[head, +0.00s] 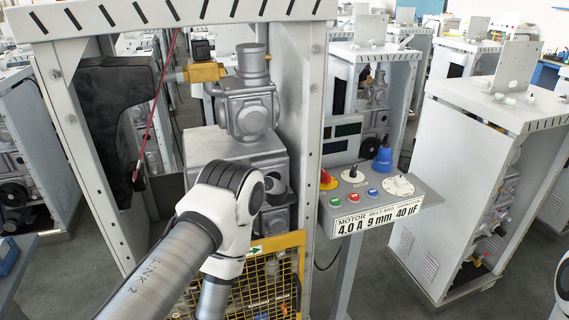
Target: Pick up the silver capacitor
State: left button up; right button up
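I cannot make out a silver capacitor with certainty. A short grey metal cylinder (253,60) stands on top of the grey cast-metal housing (249,110) inside the near dispenser frame, but I cannot tell whether it is a capacitor or part of the housing. My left arm comes in from the bottom left, bends in front of the grey metal block (240,150) and runs down out of the picture. It hides the lower middle of the frame. My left gripper is out of view. Only a white piece of my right arm shows at the bottom right edge, and its gripper is out of view.
A control panel (425,195) with buttons, a dial, a blue cone-shaped object (382,158) and a label reading 4.0 A, 9 mm, 40 µF juts out on the right. A yellow mesh guard (270,285) stands below the housing. Another dispenser frame (455,180) stands at right.

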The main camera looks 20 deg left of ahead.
aim_at(273, 186)
jog(key=u, duration=0.8)
